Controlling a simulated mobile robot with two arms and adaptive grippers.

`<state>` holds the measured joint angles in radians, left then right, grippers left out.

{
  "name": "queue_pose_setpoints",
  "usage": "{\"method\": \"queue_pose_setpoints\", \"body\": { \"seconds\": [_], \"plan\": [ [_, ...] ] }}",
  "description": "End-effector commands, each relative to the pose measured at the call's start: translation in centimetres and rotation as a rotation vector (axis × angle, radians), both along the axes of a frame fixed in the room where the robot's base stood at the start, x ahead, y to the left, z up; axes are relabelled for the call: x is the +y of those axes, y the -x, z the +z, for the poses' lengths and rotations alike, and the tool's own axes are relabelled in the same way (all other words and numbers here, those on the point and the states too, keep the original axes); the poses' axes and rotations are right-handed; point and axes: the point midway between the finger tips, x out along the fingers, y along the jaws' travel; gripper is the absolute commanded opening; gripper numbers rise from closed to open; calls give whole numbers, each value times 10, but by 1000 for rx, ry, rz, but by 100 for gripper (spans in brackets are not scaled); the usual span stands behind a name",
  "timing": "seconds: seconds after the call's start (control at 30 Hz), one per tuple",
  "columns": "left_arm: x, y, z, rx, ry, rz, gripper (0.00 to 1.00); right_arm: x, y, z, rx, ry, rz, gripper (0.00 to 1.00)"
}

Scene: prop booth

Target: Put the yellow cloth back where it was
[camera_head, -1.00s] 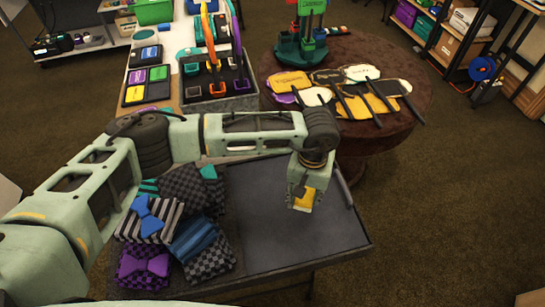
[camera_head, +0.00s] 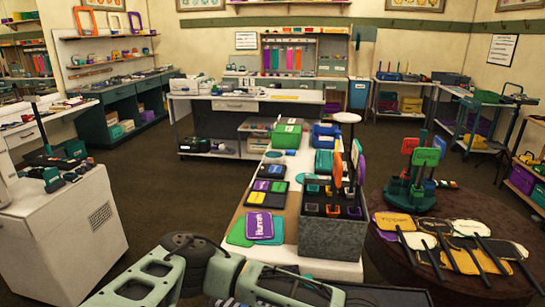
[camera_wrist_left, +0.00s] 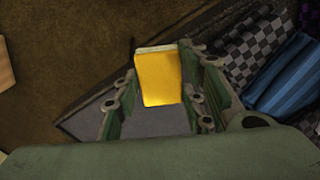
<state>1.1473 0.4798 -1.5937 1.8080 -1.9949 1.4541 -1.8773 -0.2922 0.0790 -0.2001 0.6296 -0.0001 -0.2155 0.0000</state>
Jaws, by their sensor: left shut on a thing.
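The yellow cloth (camera_wrist_left: 160,82) is a small folded yellow block with a pale edge in the left wrist view. My left gripper (camera_wrist_left: 158,72) is shut on it, with a green finger at each side. The cloth is held over a dark grey tabletop (camera_wrist_left: 88,118), and a brown floor shows past the edge. In the head view only part of my left arm shows at the bottom; its gripper and the cloth are out of frame there. My right gripper is in neither view.
Checked cloth pieces (camera_wrist_left: 248,50) and a blue striped one (camera_wrist_left: 285,80) lie at the right in the wrist view. The head view shows a grey divided bin (camera_head: 333,232), a round brown table (camera_head: 395,268) with paddle signs, and a white-topped bench (camera_head: 240,98) at the back.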

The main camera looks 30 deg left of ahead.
Motion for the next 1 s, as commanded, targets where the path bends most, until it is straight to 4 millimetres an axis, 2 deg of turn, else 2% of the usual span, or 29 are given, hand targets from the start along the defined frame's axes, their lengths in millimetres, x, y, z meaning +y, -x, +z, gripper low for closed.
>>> {"method": "queue_pose_setpoints", "body": {
  "seconds": [0.03, 0.17, 0.5, 0.77, 0.9, 1.0],
  "plan": [
    [13, 7, 0, 1, -1, 9, 17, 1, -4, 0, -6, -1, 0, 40],
    [42, 26, 0, 4, 2, 31, 17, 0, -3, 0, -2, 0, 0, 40],
    [113, 86, 6, 8, 11, 77, 17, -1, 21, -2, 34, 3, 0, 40],
    [116, 89, 8, -1, 16, 71, 17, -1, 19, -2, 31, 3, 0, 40],
    [119, 89, 7, 2, 12, 80, 17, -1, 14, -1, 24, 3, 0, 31],
    [123, 90, 7, 5, 8, 90, 17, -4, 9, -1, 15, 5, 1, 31]
  ]
}}
